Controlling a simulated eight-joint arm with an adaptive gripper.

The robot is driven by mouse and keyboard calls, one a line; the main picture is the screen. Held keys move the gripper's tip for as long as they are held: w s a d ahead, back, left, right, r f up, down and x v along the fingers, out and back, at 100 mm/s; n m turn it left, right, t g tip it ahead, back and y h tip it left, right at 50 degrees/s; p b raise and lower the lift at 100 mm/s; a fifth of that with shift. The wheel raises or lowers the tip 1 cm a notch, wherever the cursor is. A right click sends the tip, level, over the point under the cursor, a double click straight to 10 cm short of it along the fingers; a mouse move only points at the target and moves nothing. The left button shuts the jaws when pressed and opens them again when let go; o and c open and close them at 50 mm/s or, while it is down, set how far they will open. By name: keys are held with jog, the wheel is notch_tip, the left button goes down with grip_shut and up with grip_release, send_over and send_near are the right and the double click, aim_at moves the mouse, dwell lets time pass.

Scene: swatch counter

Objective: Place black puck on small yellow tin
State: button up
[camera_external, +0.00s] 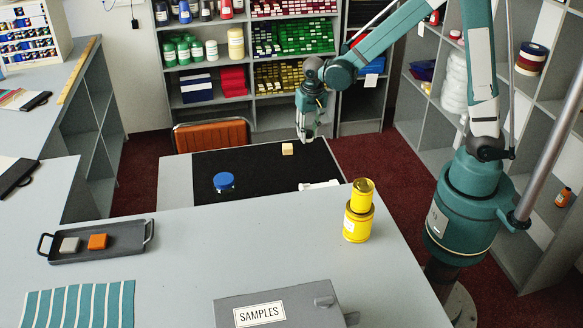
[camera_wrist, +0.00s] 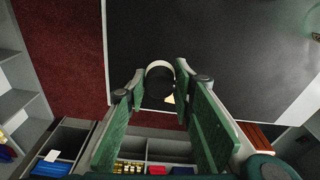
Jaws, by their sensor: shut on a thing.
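The small yellow tin (camera_external: 363,191) stands upright on top of a larger yellow tin (camera_external: 357,224), near the right end of the grey counter. My gripper (camera_external: 306,136) is over the far part of the black mat, behind and left of the tins. In the wrist view its fingers (camera_wrist: 159,80) are shut on a dark round thing with a pale curved rim, which looks to be the black puck (camera_wrist: 156,89). The puck is hard to make out against the dark mat and is not clear in the external view.
A cream block (camera_external: 287,149), a blue-lidded jar (camera_external: 223,182) and a white piece (camera_external: 319,185) are on the black mat (camera_external: 255,170). A dark tray (camera_external: 75,256) with two blocks and a grey SAMPLES box (camera_external: 285,300) are on the counter (camera_external: 200,245). Shelves stand behind.

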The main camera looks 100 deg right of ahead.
jog(key=w+a+r+n+p, duration=0.4)
jog(key=a+r, duration=0.4)
jog(key=a, duration=0.5)
notch_tip(320, 180, up, 24)
jog(key=n+t+y+p, duration=0.1)
jog(key=n+p, duration=0.9)
jog(key=p, duration=0.3)
send_over(362, 185)
jog(key=shift+s+r, duration=0.2)
jog(key=shift+s, duration=0.05)
jog(key=shift+f, duration=3.15)
jog(key=shift+f, duration=0.1)
jog(key=shift+f+p, duration=0.4)
jog(key=shift+f, duration=1.35)
